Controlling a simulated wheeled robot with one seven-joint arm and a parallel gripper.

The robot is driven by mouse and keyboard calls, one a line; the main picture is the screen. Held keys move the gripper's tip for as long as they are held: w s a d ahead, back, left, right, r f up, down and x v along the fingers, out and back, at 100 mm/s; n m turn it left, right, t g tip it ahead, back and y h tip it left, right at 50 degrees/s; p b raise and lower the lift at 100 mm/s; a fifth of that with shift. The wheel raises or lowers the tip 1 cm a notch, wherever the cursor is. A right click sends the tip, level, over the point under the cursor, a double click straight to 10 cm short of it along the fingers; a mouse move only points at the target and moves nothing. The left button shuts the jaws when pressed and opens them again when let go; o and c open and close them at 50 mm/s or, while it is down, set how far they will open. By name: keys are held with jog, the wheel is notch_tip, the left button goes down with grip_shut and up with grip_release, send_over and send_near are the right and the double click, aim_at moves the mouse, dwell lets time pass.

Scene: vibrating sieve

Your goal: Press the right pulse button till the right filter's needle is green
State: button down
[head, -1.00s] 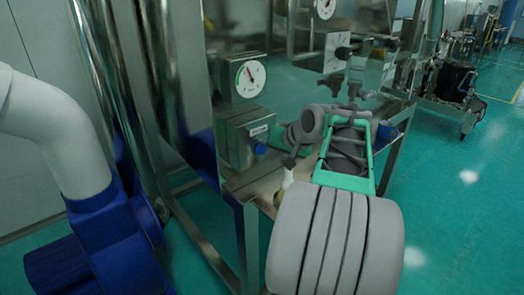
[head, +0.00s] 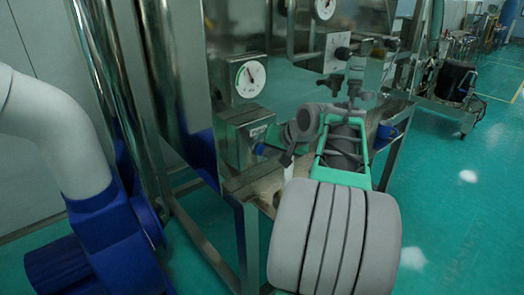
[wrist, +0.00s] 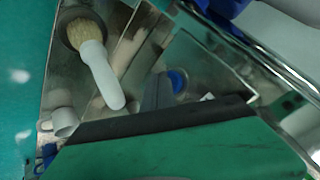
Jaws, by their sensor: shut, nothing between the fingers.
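A round white gauge (head: 249,79) is on the nearer metal box in the head view. Its needle points roughly upward; a small green band shows on the dial's left side, and the needle looks outside it. Below the gauge, a metal box (head: 236,137) with a white label carries a blue button (head: 259,148), which also shows in the wrist view (wrist: 177,80). My gripper (wrist: 157,92) is shut and empty, its grey fingertips right beside the blue button in the wrist view. I cannot tell whether they touch it. In the head view my arm's end partly hides the fingers.
A brush (wrist: 97,70) with a white handle lies on the metal tray beside my gripper. A second gauge (head: 325,8) is farther back. A blue blower with a thick white pipe (head: 60,125) stands at the left. Open green floor (head: 460,220) is at the right.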

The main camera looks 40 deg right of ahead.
jog(key=shift+w, duration=0.4)
jog(key=shift+s, duration=0.15)
dwell(0.4)
jog(key=shift+s, duration=0.75)
jog(key=s, duration=0.5)
jog(key=shift+d, duration=0.1)
dwell(0.6)
